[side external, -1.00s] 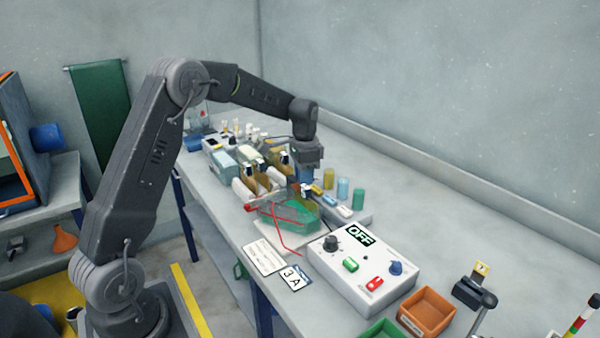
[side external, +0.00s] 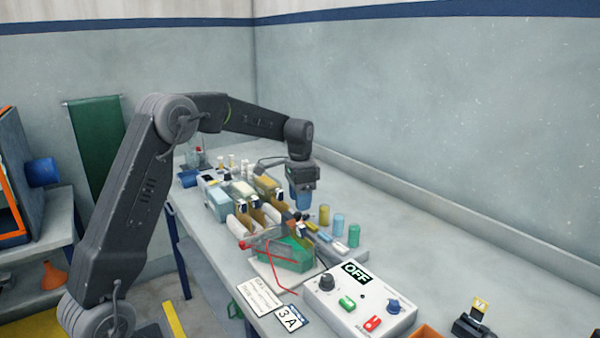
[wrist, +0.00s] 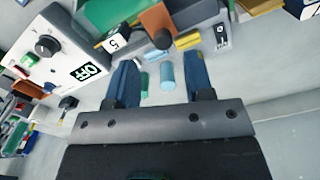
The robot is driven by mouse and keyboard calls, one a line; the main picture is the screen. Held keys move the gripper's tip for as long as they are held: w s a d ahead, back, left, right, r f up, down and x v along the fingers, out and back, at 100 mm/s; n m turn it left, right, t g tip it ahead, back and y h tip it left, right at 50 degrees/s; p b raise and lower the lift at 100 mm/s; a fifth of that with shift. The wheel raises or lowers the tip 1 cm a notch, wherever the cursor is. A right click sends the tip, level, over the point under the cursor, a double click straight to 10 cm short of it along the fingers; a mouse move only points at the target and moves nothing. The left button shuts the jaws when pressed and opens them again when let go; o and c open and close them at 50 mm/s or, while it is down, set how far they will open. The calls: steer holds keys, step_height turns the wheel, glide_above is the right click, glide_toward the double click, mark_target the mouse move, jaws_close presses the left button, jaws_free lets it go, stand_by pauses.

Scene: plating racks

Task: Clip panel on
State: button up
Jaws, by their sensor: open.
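My gripper (side external: 302,195) is above the bench, over the back edge of the rack area. In the wrist view my gripper (wrist: 160,85) has its two blue fingers wide apart, with nothing held between them. Several upright brown plates (side external: 256,214) stand between pale tanks left of my gripper in the side view. An orange-brown piece (wrist: 157,22) shows ahead of the fingers in the wrist view. I cannot tell which piece is the panel. A red lead (side external: 272,262) with a red end lies over a green tank (side external: 290,252); any clip there is too small to make out.
A white control box (side external: 360,300) reads OFF. Cards, including one marked 3A (side external: 290,318), lie at the front edge. The bench is clear towards the back wall.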

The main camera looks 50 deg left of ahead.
mark_target(300, 214)
step_height(300, 214, up, 9)
steer(key=shift+r, duration=0.2)
stand_by(0.4)
steer(key=s+d+r+n+t, duration=0.1)
steer(key=s+d+r, duration=0.1)
steer(key=s+d, duration=0.4)
steer(key=s+d+r+n+t, duration=0.1)
steer(key=s+d+r+t, duration=0.15)
steer(key=s+d, duration=0.4)
steer(key=s+d+f+t, duration=0.1)
steer(key=s+d+f, duration=0.2)
steer(key=s, duration=0.4)
steer(key=s+d+f+n+t, duration=0.1)
steer(key=s+d+f, duration=0.2)
steer(key=s, duration=0.4)
steer(key=shift+s+d+f+n, duration=0.15)
steer(key=shift+s+f+n, duration=0.15)
steer(key=shift+s, duration=0.1)
